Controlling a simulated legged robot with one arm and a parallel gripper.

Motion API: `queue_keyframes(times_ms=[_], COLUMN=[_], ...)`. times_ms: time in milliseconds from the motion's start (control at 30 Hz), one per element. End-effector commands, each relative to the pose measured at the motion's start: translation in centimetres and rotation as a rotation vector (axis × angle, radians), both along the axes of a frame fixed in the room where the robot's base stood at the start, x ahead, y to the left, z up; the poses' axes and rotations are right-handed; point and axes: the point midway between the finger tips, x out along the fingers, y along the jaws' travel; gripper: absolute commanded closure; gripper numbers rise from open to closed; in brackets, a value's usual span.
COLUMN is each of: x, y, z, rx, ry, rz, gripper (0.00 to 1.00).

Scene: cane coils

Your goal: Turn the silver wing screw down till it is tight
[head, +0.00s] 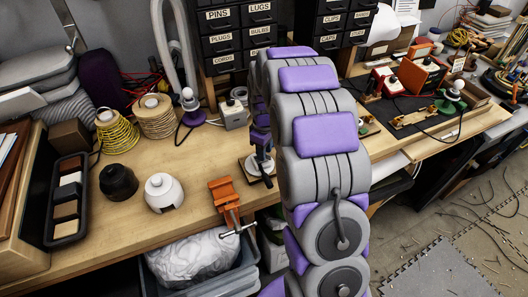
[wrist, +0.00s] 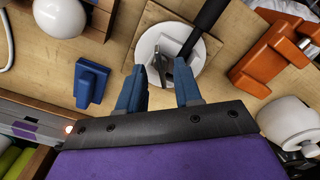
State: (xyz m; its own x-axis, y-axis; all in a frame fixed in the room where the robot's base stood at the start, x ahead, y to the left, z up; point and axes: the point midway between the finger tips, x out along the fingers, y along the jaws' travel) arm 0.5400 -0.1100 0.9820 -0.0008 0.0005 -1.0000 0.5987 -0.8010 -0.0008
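My gripper (wrist: 161,68) has two blue fingers, held apart, pointing at a white round base (wrist: 150,45) on a square wooden board (wrist: 212,48). A small grey metal piece (wrist: 163,64), which looks like the silver wing screw, shows between the fingertips. I cannot tell whether either finger touches it. A black rod (wrist: 207,25) rises from the base beside it. In the head view my gripper (head: 262,160) is low over the white base (head: 256,168), mostly hidden by my arm; the screw cannot be made out there.
An orange clamp (head: 223,192) with a silver bar sits at the bench's front edge, and also in the wrist view (wrist: 262,62). A blue block (wrist: 91,82) lies left of the base. White (head: 164,192) and black (head: 118,182) round fittings stand left on the bench.

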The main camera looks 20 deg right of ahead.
Motion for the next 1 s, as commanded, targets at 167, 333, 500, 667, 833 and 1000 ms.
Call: queue_keyframes(times_ms=[167,333,500,667,833,1000], x=[0.0,0.1,0.1,0.1,0.0,0.1], y=[0.0,0.0,0.0,0.0,0.0,0.0], z=[1.9,3.5,4.9,5.5,5.4,5.2], rx=[0.001,0.000,0.000,-0.001,0.000,0.000], ry=[-0.001,-0.002,-0.003,-0.001,0.000,0.000], rz=[0.000,0.000,0.001,0.001,0.001,0.001], gripper=[0.66,0.66,0.66,0.66,0.67,0.70])
